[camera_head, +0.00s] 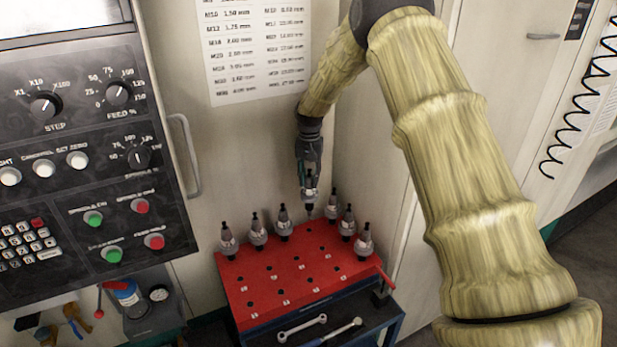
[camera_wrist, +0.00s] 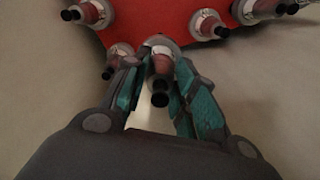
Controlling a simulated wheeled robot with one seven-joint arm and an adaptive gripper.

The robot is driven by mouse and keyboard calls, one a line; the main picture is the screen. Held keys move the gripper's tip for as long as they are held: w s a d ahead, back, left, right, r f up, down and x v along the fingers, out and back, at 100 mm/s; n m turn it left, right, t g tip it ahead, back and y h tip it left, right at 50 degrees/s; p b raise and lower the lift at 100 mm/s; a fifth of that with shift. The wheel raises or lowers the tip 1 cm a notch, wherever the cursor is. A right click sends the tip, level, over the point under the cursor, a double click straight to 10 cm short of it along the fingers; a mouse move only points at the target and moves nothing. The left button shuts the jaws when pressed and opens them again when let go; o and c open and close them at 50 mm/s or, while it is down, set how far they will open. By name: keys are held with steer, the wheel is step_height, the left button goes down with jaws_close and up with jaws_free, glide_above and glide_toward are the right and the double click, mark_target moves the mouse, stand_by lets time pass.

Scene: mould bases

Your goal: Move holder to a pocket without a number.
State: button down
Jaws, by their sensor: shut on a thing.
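My gripper (camera_head: 309,172) is over the back edge of the red tool tray (camera_head: 290,297). It is shut on a holder (camera_head: 310,187), a metal cone with a dark tip, which looks upright at the back row. I cannot tell whether this holder is in its pocket or just above it. In the wrist view, the teal fingers of my gripper (camera_wrist: 163,85) are on both sides of the holder (camera_wrist: 161,62). Other holders stand on the tray, among them one at the left (camera_head: 228,241) and one at the front right (camera_head: 364,244). The pocket numbers are too small to read.
Empty pockets fill the middle and front of the tray. Neighbouring holders (camera_head: 284,222) and (camera_head: 331,206) stand close on both sides of my gripper. A machine control panel (camera_head: 85,150) is at the left. Wrenches (camera_head: 302,327) lie in a drawer below the tray.

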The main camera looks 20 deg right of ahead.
mark_target(309, 195)
steer(key=shift+f+b, duration=0.95)
steer(key=shift+f, duration=0.55)
steer(key=shift+w+f, duration=0.1)
steer(key=shift+f, duration=0.45)
steer(key=shift+p, duration=0.45)
steer(key=shift+f, duration=0.3)
steer(key=shift+f+b, duration=0.45)
steer(key=shift+f, duration=1)
